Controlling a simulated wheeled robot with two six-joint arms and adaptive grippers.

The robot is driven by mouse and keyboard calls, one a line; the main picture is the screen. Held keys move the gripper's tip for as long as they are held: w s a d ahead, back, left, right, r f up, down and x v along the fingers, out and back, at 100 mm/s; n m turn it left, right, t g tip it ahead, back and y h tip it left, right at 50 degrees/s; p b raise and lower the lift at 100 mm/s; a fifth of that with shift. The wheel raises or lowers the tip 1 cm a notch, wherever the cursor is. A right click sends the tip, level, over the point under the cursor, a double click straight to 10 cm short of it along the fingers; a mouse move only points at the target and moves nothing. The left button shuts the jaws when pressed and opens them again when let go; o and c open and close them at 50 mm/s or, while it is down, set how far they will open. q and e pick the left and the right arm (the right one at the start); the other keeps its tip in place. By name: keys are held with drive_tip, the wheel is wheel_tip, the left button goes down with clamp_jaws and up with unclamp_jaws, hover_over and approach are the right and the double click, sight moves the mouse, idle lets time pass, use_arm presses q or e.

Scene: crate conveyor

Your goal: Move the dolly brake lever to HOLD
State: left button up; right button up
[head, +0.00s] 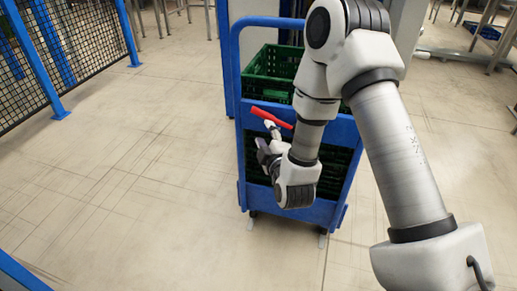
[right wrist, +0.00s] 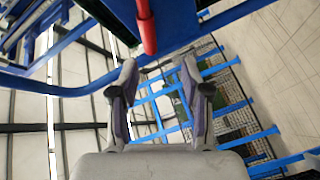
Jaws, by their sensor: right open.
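The red brake lever (head: 272,117) sticks out at the front of the blue dolly (head: 237,75), slanting down to the right in the head view. My right gripper (head: 267,140) is just below the lever there, with its fingers partly hidden by my own wrist. In the right wrist view the red lever (right wrist: 146,25) comes down from the top edge, and its end is just above the gap between the open, empty fingertips (right wrist: 158,68). I cannot tell whether a finger touches it. No HOLD marking is readable. My left gripper is out of view.
Green crates (head: 272,62) sit in the dolly, partly covered by my right arm. A mesh fence (head: 85,35) with blue posts stands at the left. The floor (head: 130,150) left of the dolly is clear.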

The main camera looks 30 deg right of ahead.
sight(258, 114)
drive_tip(key=shift+t, duration=0.3)
drive_tip(key=x, duration=0.3)
drive_tip(key=b+x, duration=0.1)
drive_tip(key=x, duration=0.1)
drive_tip(key=r+x, duration=0.1)
drive_tip(key=x, duration=0.2)
drive_tip(key=shift+w+d+r, duration=0.1)
drive_tip(key=shift+w, duration=0.2)
clamp_jaws()
